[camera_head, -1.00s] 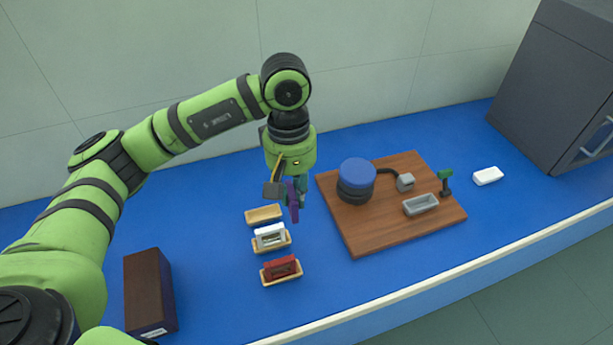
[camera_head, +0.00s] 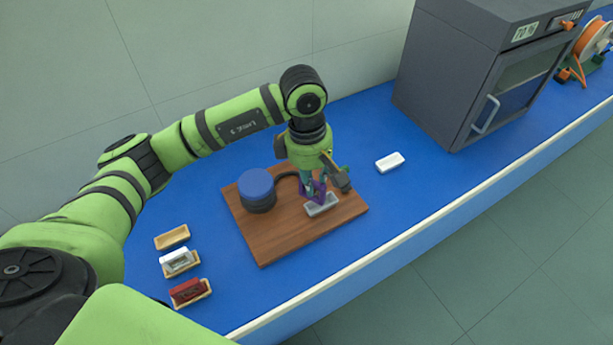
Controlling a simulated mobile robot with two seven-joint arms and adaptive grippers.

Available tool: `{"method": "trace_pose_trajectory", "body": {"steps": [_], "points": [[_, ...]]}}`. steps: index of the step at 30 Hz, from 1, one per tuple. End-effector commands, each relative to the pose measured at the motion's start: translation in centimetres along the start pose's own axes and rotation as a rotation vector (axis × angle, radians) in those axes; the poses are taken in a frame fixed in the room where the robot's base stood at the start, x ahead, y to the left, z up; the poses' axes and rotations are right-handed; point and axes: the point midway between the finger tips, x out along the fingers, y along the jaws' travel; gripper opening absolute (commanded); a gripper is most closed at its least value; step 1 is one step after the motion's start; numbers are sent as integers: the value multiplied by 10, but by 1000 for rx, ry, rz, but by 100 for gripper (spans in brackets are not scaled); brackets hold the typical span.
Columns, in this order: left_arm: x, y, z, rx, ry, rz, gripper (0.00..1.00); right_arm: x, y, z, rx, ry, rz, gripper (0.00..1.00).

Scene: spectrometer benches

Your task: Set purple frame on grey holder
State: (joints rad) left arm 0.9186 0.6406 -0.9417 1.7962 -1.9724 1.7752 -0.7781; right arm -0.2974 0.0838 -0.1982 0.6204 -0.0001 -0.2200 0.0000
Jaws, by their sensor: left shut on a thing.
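The purple frame (camera_head: 318,193) is in my left gripper (camera_head: 313,184), which points down and is shut on it. The frame is just above or at the grey holder (camera_head: 323,207), a small open tray near the right part of the wooden board. I cannot tell whether frame and holder touch. My gripper and the frame hide part of the holder's back side. My right gripper is not in view.
A blue-topped black cylinder (camera_head: 257,191) stands on the wooden board (camera_head: 271,241). Wooden trays hold a white frame (camera_head: 177,259) and a red frame (camera_head: 187,290); another tray (camera_head: 172,237) is empty. A white block (camera_head: 390,162) and a grey oven (camera_head: 474,75) are to the right.

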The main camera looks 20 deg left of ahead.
Motion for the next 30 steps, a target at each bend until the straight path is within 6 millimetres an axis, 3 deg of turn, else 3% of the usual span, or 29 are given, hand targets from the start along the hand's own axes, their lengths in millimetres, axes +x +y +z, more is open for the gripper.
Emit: {"method": "trace_pose_trajectory", "body": {"steps": [1, 9, 15, 23, 30], "points": [[-5, 3, 2, -104, -3, 7, 0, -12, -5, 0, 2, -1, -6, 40], [-1, 22, 4, -680, -9, 65, 0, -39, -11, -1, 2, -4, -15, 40], [3, 28, 2, -953, -12, 95, 0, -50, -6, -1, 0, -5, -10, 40], [9, 31, 1, -1053, -16, 107, 0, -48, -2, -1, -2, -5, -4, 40], [28, 30, 0, -1051, -16, 105, 0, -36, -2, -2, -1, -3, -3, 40]]}}
